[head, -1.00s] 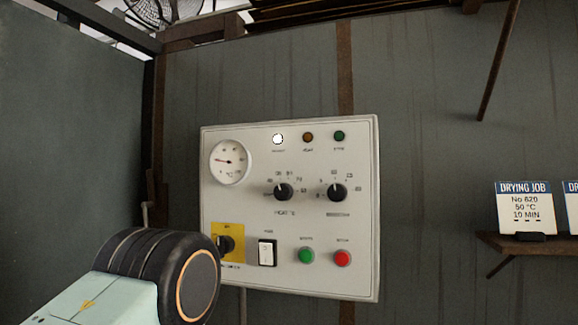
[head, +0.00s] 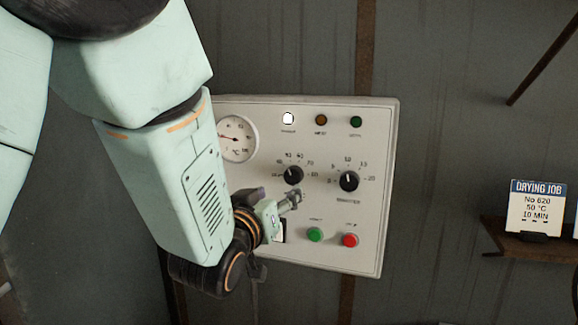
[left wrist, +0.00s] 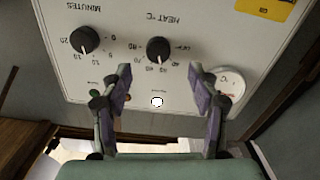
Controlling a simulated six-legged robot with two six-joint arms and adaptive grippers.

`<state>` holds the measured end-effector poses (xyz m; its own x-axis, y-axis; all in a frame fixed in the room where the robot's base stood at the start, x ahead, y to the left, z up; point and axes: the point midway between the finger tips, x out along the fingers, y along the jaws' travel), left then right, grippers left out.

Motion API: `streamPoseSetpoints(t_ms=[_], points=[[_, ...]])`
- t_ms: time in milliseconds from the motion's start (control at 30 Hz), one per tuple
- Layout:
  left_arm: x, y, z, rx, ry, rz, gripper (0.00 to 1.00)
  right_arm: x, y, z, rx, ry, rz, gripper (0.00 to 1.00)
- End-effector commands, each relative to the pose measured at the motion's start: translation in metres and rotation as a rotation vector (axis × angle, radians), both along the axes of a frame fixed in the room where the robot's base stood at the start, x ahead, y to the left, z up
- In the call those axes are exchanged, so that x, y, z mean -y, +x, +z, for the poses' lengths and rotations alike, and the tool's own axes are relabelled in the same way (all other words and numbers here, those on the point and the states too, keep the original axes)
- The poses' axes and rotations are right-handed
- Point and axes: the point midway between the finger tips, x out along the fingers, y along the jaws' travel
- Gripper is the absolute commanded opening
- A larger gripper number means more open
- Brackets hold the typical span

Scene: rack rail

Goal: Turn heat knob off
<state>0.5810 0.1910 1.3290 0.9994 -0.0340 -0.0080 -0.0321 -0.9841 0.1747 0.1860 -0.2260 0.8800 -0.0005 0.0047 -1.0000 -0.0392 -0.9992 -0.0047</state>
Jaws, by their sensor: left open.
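The black heat knob (head: 293,175) is on the white control panel (head: 375,225), left of the black minutes knob (head: 348,181). My left gripper (head: 291,199) is just below the heat knob in the head view. In the left wrist view the panel is upside down. There the heat knob (left wrist: 159,49) lies just beyond and between the two open fingertips of my left gripper (left wrist: 160,74). The jaws are empty, and no contact with the knob shows. The knob's exact setting is too small to read. My right gripper is not in view.
A green button (head: 315,234) and a red button (head: 350,240) sit low on the panel. A white lamp (head: 288,118) is lit at the top, near a round dial (head: 238,138). My left arm hides the lower left panel. A drying job card (head: 536,207) stands on a shelf at right.

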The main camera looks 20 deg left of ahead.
Motion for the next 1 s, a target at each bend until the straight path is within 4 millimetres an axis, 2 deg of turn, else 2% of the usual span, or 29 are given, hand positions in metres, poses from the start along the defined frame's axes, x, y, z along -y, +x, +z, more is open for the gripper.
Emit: streamPoseSetpoints(t_ms=[167,400,600,800,1000], points=[[-0.001,0.013,0.005,0.01,-0.004,0.0,0.61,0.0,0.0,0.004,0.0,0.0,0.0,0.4],[-0.001,0.05,0.005,0.009,-0.003,0.001,0.61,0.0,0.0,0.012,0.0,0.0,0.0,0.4],[-0.001,0.072,0.004,0.008,-0.003,0.0,0.61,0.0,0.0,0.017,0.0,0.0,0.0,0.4],[0.0,0.081,0.003,0.007,-0.002,0.0,0.61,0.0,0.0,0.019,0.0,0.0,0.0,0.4],[0.0,0.081,0.003,0.008,-0.001,0.0,0.61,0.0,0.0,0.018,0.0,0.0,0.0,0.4]])
